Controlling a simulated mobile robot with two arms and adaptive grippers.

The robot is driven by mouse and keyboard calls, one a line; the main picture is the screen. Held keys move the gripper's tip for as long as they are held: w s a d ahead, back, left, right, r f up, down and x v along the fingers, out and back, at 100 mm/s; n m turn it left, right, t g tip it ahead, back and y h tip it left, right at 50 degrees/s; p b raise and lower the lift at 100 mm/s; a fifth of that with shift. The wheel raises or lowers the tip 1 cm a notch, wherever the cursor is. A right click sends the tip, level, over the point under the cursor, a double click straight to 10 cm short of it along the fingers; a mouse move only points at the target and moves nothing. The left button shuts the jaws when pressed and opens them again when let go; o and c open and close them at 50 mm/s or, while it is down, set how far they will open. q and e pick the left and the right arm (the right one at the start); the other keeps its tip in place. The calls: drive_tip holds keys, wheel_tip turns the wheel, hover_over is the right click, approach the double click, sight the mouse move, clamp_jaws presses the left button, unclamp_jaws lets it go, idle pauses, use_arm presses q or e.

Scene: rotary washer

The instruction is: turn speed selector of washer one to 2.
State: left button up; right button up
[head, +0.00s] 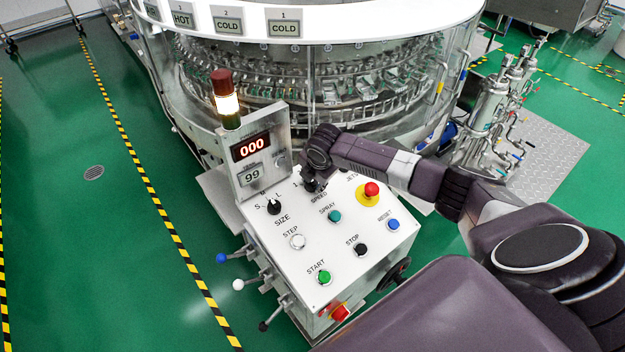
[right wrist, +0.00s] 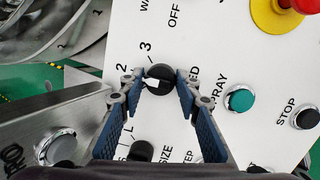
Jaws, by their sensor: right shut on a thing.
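The speed selector (right wrist: 160,78) is a round black knob with a white mark, on the white sloped control panel (head: 277,239). In the right wrist view its white mark is on the left side of the knob; the numbers 2 and 3 are printed to its upper left. My right gripper (right wrist: 160,83) is shut on the knob, with one finger on each side. In the head view the right gripper (head: 313,184) comes down over the knob above the SPEED label, and mostly hides it. My left gripper is not in view.
Near the gripper are the black size knob (head: 274,207), teal spray button (head: 334,216), red emergency button (head: 371,189) and the upright display box (head: 262,152) showing 000 and 99. The light tower (head: 227,100) stands beside the box. The round washer (head: 310,75) is behind.

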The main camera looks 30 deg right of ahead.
drive_tip(key=shift+s+d+f, duration=0.1)
drive_tip(key=shift+s, duration=0.05)
drive_tip(key=o, duration=1.1)
drive_tip(key=shift+o, duration=0.2)
drive_tip(key=shift+r, duration=0.55)
drive_tip(key=v, duration=1.1)
drive_tip(key=shift+s, duration=0.15)
